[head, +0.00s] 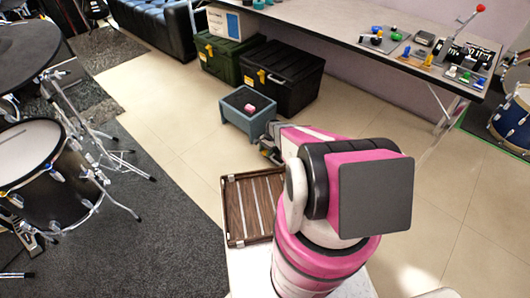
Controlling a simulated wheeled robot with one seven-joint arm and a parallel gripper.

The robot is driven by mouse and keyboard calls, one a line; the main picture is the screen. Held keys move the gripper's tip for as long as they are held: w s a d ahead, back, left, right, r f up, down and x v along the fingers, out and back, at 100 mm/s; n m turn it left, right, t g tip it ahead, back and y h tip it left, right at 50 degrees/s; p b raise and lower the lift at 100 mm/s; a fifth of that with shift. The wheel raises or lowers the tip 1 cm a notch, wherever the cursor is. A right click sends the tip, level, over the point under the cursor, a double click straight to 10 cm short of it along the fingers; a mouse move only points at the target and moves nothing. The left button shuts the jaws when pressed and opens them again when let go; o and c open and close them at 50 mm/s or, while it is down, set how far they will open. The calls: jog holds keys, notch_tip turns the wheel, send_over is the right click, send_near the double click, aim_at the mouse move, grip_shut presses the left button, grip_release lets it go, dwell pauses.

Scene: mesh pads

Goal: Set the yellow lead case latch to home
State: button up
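A black case (290,84) stands on the floor by the wall, with a yellow latch (262,76) on its front left. A green case (226,60) stands to its left, with a small yellow latch (210,50) on its front. I cannot tell which one is the lead case, and the latch positions are too small to read. My gripper (268,153) is low in front of the cases, at the near right corner of a grey-blue stand, apart from both latches. My pink and white arm hides part of it, and its fingers are too small to judge.
The grey-blue stand (233,116) holds a pink block (250,108) on its dark top, between me and the black case. A brown slatted tray (238,228) lies nearer. A table (330,25) with several gadgets overhangs the cases. Drums (50,170) stand left; tiled floor (180,130) is clear.

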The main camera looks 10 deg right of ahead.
jog(key=v, duration=1)
jog(key=shift+w+d+r, duration=0.1)
jog(key=shift+r, duration=0.25)
